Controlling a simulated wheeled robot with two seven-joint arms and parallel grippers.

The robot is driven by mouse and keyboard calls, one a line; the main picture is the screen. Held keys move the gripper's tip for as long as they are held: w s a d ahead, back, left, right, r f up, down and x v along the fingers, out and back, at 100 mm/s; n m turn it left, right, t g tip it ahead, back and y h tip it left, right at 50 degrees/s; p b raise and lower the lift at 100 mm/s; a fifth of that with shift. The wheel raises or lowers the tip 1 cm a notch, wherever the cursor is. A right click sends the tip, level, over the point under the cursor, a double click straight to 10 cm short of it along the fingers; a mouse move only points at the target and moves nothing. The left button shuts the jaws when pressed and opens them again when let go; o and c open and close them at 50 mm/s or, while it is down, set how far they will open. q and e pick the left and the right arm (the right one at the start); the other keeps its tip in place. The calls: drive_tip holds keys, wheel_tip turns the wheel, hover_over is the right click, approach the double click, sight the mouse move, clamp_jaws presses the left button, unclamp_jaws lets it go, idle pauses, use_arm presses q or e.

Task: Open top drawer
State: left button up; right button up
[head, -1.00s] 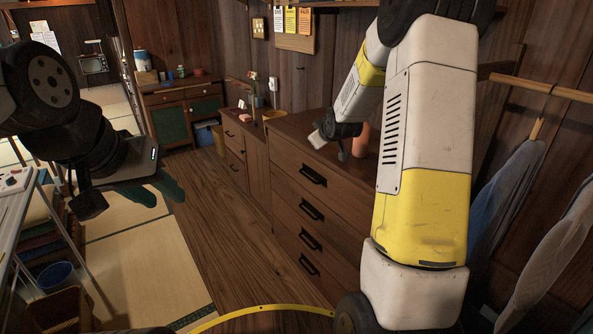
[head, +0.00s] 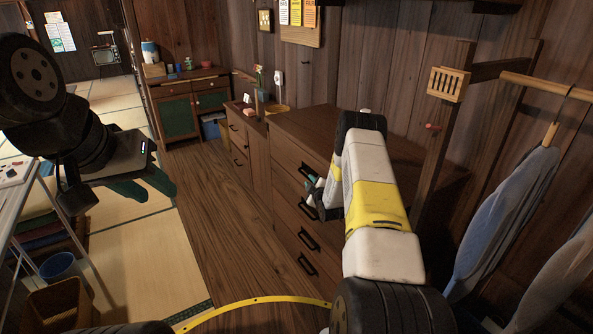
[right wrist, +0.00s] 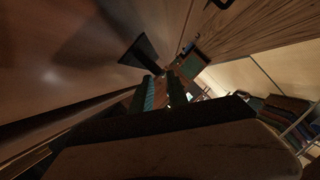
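The wooden dresser (head: 290,190) stands at centre right with several drawers stacked in its front, all shut. The top drawer's dark handle (head: 308,170) is partly visible beside my right gripper (head: 313,190). That gripper is in front of the upper drawers, close to the top handles; contact cannot be made out. In the right wrist view its two teal fingers (right wrist: 163,92) are apart with nothing between them, and a dark handle (right wrist: 145,52) shows just beyond them. My left gripper (head: 148,187) hangs at the left over the floor, open and empty, far from the dresser.
A lower wooden cabinet (head: 240,140) adjoins the dresser's far side. A green-doored cabinet (head: 190,105) stands at the back. Clothes (head: 505,215) hang at the right. A blue bucket (head: 62,268) and basket (head: 60,302) lie at lower left. The wooden floor (head: 235,225) before the dresser is clear.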

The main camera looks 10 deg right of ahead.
sight(308, 178)
drive_tip(key=shift+x, duration=2.7)
drive_tip(key=shift+c, duration=0.4)
clamp_jaws()
